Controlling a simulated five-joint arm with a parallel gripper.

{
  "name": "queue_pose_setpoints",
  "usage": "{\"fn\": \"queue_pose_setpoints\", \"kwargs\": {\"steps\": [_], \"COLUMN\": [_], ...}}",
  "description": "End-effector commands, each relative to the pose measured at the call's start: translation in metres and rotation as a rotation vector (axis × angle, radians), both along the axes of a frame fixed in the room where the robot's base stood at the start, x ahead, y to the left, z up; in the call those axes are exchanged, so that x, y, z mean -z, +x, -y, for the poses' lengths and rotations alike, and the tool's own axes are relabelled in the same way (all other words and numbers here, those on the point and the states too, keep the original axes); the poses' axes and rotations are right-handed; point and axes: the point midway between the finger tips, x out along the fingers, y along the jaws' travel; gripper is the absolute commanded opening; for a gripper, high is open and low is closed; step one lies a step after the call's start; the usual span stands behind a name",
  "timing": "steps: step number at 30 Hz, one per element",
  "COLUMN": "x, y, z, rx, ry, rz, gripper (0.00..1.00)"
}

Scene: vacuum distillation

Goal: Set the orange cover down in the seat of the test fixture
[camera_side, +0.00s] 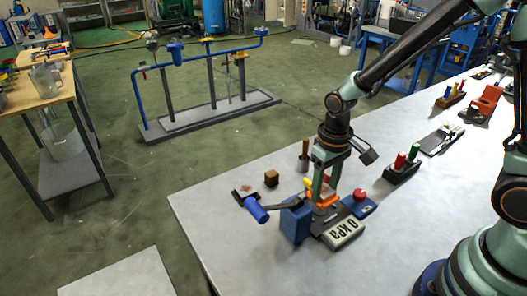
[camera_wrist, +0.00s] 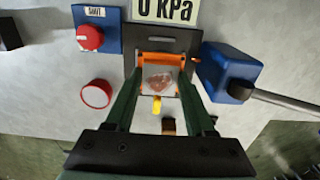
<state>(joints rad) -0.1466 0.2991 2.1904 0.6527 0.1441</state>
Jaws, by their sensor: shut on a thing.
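The orange cover (camera_side: 322,199) is between the fingertips of my gripper (camera_side: 322,190), low over the test fixture. In the wrist view the cover (camera_wrist: 160,58) shows an orange edge around a clear-looking middle, with a yellow tab (camera_wrist: 157,104) on its near side. My gripper's two green fingers (camera_wrist: 160,82) are shut on its sides. The fixture has a dark plate (camera_wrist: 170,36), a "0 kPa" display (camera_side: 343,234) and a blue block (camera_side: 295,222). The seat is hidden under the cover, and I cannot tell whether the cover touches it.
A blue box with a red knob (camera_wrist: 90,37) and a red round cap (camera_wrist: 96,94) are beside the fixture. Several items line the bench to the right.

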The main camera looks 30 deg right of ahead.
Motion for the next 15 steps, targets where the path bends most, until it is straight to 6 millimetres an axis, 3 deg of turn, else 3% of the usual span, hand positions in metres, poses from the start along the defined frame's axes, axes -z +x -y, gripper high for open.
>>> {"fn": "queue_pose_setpoints", "kwargs": {"steps": [15], "x": [0.03], "y": [0.0], "z": [0.0], "rx": [0.0], "ry": [0.0], "rz": [0.0], "gripper": [0.0]}}
